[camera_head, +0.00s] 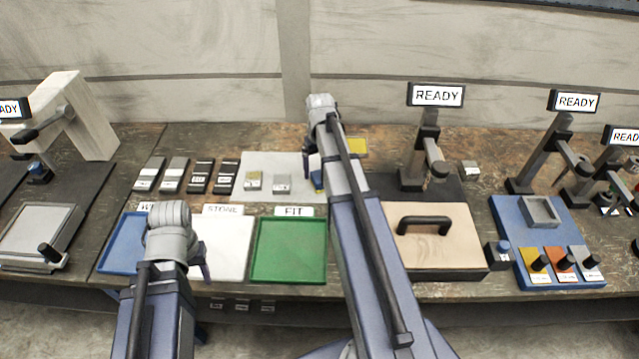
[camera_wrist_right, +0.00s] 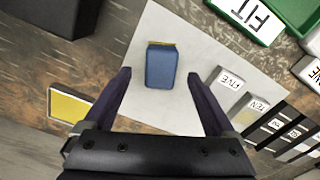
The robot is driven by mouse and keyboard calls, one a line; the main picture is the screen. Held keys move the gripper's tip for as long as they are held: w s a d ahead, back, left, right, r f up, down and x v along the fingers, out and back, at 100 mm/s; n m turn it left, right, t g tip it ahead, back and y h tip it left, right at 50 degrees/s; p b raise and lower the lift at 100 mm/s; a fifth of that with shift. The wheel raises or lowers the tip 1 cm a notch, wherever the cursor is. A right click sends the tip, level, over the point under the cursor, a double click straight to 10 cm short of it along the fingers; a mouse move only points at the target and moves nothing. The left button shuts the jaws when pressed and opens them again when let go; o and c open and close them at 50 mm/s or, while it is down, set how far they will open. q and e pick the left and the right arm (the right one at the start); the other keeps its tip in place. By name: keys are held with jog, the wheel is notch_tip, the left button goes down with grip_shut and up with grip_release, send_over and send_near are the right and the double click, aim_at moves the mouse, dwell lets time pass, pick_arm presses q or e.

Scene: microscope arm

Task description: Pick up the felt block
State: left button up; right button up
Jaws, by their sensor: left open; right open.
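A blue block with a yellow strip along one end, which I take for the felt block (camera_wrist_right: 161,68), lies on a white sheet (camera_wrist_right: 150,28). In the head view only a small part of the block (camera_head: 317,181) shows beside my right arm. My right gripper (camera_wrist_right: 160,74) is open above the block, with one finger on each side of it in the wrist view and gaps on both sides. In the head view the right gripper is mostly hidden by its own arm. My left gripper (camera_head: 203,268) is over the white tray, its fingers partly hidden by the wrist.
Two small blocks (camera_head: 268,182) lie left on the sheet, beside several labelled blocks (camera_head: 187,176). A green FIT tray (camera_head: 290,250), white STONE tray (camera_head: 225,245) and blue tray (camera_head: 122,245) stand in front. A yellow square (camera_wrist_right: 68,106) lies nearby. A black stand (camera_head: 411,178) rises to the right.

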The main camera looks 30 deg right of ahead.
aim_at(319, 176)
notch_tip(319, 176, down, 4)
jog(key=b, duration=0.3)
jog(key=shift+f+b, duration=0.25)
jog(key=shift+b, duration=0.1)
jog(key=shift+r, duration=0.1)
grip_shut()
